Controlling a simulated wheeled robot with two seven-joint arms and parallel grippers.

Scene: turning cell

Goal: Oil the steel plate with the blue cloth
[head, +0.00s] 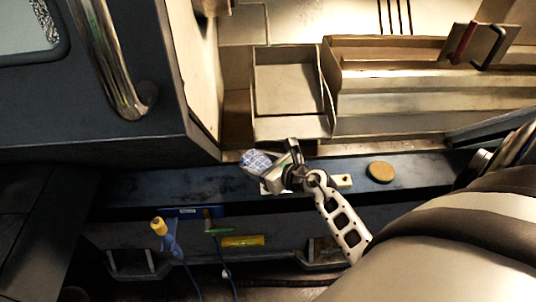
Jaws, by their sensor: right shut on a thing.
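My right gripper (275,169) is above the dark ledge in the middle of the head view, its arm coming in from the right. It is shut on a blue-and-white checked cloth (253,160), which sticks out to the left of the fingers. A small pale flat piece (267,189) shows just below the fingers on the ledge; it may be the steel plate, but the gripper hides most of it. I cannot tell whether the cloth touches it. My left gripper is not in view.
The dark ledge (150,184) is clear at left. A round tan disc (380,172) and a small pale-yellow block (343,182) lie right of the gripper. An open metal tray (290,125) stands behind. Blue and yellow-handled tools (243,241) hang on the ledge's front.

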